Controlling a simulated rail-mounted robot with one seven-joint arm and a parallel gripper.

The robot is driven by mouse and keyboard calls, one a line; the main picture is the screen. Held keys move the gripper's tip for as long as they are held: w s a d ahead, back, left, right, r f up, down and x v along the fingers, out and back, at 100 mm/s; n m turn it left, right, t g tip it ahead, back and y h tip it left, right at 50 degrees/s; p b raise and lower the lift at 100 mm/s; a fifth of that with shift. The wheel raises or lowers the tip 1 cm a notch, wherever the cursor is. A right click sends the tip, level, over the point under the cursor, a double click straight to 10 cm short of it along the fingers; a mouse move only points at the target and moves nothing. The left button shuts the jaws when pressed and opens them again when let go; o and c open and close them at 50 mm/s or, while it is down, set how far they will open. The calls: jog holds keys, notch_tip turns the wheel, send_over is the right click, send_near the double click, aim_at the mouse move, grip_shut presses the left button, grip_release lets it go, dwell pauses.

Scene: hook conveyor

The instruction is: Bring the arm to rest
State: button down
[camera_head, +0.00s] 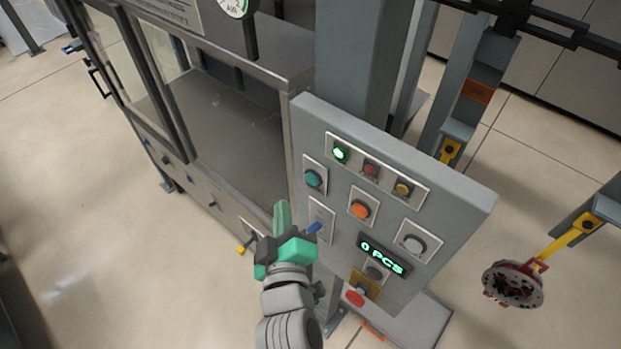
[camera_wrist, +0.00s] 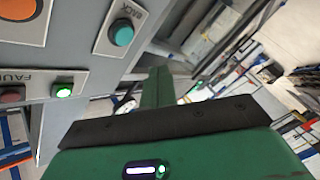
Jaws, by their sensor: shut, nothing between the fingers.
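My gripper (camera_head: 282,213) is green and black and stands in front of the left edge of the grey control panel (camera_head: 455,200) in the head view. Its fingers are shut together and hold nothing. They point up and away, toward the cabinet opening. In the wrist view the shut fingers (camera_wrist: 157,88) show in the middle, apart from the panel at the left.
The panel has a lit green lamp (camera_head: 340,153), a teal button (camera_head: 313,178), an orange button (camera_head: 361,209) and a display reading "0 PCS" (camera_head: 383,254). A metal cabinet (camera_head: 225,130) stands at the left.

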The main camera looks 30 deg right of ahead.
dwell(0.4)
jog(key=a+r+m+t+y+p, duration=0.1)
jog(key=a+r+m+t, duration=0.15)
jog(key=r, duration=0.85)
jog(key=a+r+m+t+y+p, duration=0.15)
jog(key=a+r, duration=0.25)
jog(key=r, duration=0.6)
jog(key=s+a+r+t+y, duration=0.2)
jog(key=s+a+r, duration=0.2)
jog(key=r, duration=0.6)
jog(key=s+a+r+t+y+p, duration=0.1)
jog(key=s+a+r+t+y, duration=0.2)
jog(key=r, duration=0.8)
jog(key=shift+s+a+m, duration=0.4)
jog(key=shift+s+a, duration=0.05)
jog(key=shift+s, duration=0.3)
dwell(1.1)
